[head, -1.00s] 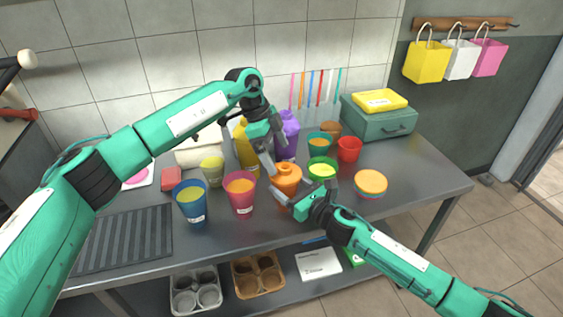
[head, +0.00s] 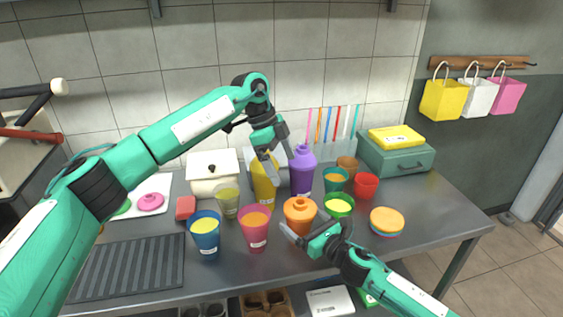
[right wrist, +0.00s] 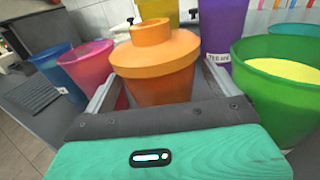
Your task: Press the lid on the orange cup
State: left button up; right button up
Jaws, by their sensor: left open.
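The orange cup (head: 300,218) stands upright on the table, with an orange knobbed lid (head: 300,204) over its mouth. The cup (right wrist: 160,90) and lid (right wrist: 155,50) also show in the right wrist view. The lid looks level; whether it is fully seated is unclear. My right gripper (right wrist: 162,70) has one finger on each side of the cup; whether they touch it is unclear. In the head view my right gripper (head: 316,232) is at the cup's near side. My left gripper (head: 285,170) is open and empty, above and slightly left of the lid, clear of it.
A pink cup (head: 256,234) and blue cup (head: 205,240) stand left, a green cup (head: 339,209) close right. A yellow bottle (head: 263,185) and purple bottle (head: 302,172) stand behind. Stacked lids (head: 387,222) lie right. The table's right end (head: 445,215) is clear.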

jog(key=b+v, duration=0.1)
jog(key=v, duration=1.2)
jog(key=shift+s+d+b, duration=0.3)
jog(key=shift+b, duration=0.1)
jog(key=shift+f, duration=0.1)
